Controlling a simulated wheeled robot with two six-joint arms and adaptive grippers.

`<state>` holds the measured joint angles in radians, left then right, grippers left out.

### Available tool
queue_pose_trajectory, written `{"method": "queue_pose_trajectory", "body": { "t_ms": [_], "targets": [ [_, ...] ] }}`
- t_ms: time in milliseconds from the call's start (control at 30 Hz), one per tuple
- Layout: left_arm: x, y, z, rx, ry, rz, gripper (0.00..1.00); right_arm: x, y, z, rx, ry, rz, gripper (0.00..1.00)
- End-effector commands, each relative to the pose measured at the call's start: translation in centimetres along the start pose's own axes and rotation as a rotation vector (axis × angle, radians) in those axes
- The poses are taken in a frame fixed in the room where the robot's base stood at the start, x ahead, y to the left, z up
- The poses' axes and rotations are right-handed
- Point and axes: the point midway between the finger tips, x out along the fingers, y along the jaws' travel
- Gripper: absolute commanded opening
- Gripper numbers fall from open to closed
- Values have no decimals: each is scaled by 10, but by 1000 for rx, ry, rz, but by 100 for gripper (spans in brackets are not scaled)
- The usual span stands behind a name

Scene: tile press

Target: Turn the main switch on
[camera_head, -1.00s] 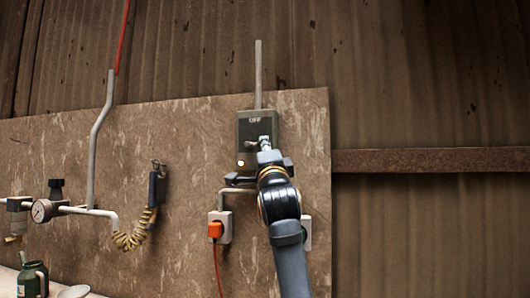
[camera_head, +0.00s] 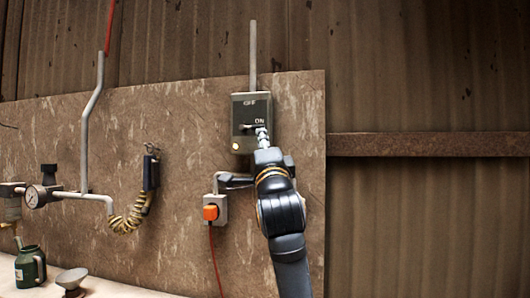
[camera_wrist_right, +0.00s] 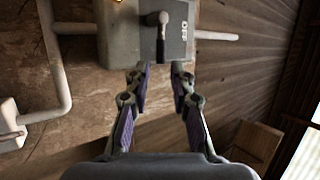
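The main switch is a dark grey-green box (camera_head: 240,112) on the wall board, with OFF at its top and ON below it. Its lever (camera_head: 245,127) has a black handle (camera_wrist_right: 162,42) in the right wrist view, where the box (camera_wrist_right: 178,40) looks turned on its side. The lever sticks out near the ON label; its exact position is hard to tell. My right gripper (camera_head: 262,135) is at the lower front of the box. In the right wrist view its fingers (camera_wrist_right: 160,80) are apart and empty, with the handle end just beyond the tips. My left gripper is not in view.
An outlet with an orange plug (camera_head: 210,212) sits lower left. A coiled yellow hose (camera_head: 130,222), gauge (camera_head: 35,197) and green can (camera_head: 30,268) are farther left.

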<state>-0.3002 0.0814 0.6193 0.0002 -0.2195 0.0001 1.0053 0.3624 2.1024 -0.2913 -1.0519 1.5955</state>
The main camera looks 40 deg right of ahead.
Motion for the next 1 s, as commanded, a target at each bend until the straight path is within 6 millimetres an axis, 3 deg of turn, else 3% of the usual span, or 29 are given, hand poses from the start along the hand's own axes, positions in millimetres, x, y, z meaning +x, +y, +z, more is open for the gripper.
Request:
{"method": "queue_pose_trajectory", "body": {
  "t_ms": [100,300,1000],
  "targets": [
    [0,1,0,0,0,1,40,-28,0,0,0,-1,-2,23],
    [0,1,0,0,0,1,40,-54,0,0,0,-1,0,23],
    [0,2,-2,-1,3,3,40,-58,0,0,1,0,-1,23]
  ]
}}
